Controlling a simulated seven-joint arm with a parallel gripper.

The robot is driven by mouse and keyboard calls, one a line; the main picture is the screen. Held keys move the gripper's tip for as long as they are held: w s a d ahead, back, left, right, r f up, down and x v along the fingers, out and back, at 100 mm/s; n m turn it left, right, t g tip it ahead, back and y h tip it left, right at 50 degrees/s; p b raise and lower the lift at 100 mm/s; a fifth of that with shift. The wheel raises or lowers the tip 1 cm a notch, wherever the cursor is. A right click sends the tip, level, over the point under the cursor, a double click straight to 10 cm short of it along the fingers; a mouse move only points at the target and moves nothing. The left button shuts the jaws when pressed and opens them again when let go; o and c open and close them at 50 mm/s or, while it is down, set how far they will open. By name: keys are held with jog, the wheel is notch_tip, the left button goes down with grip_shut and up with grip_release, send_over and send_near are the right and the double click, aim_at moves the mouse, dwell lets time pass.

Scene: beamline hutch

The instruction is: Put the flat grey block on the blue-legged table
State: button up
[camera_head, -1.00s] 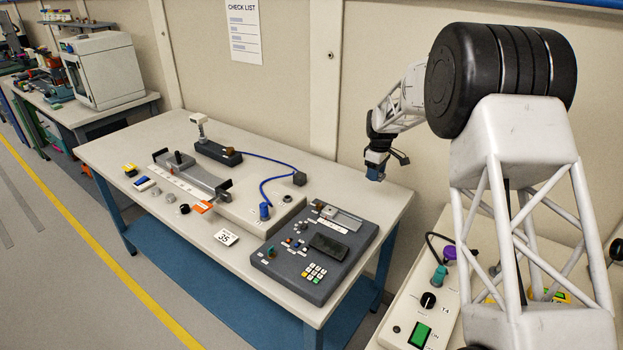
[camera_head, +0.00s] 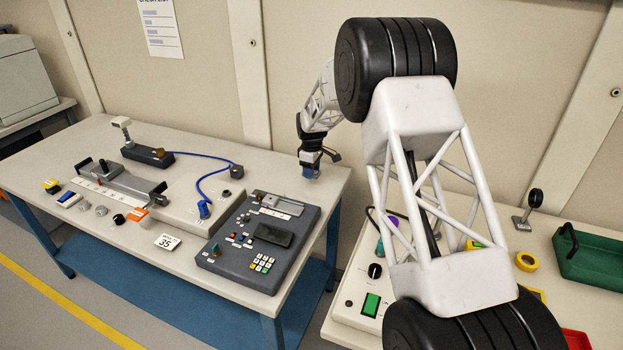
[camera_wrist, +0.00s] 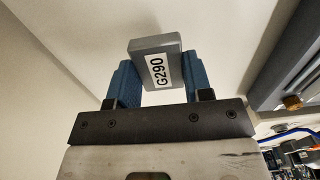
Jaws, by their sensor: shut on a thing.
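My gripper (camera_head: 311,173) is at the far right end of the blue-legged table (camera_head: 75,150), and in the head view it appears above the table top. In the wrist view my gripper (camera_wrist: 158,78) has its two blue fingers shut on the flat grey block (camera_wrist: 145,46). I cannot tell the height of the block above the table. In the head view the block is too small to make out clearly.
A dark control panel (camera_head: 225,255) with keys stands left of my gripper. Behind it are a beige plate with a blue cable (camera_head: 195,165) and a rail device (camera_head: 110,180). A strip at the table's back right looks free. A second bench with a green tray (camera_head: 600,265) stands right.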

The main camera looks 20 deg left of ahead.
aim_at(312, 184)
jog(key=shift+f, duration=1.85)
jog(key=shift+f, duration=0.15)
jog(key=o, duration=1)
jog(key=shift+c, duration=0.2)
notch_tip(312, 184, up, 12)
jog(key=shift+r, duration=0.15)
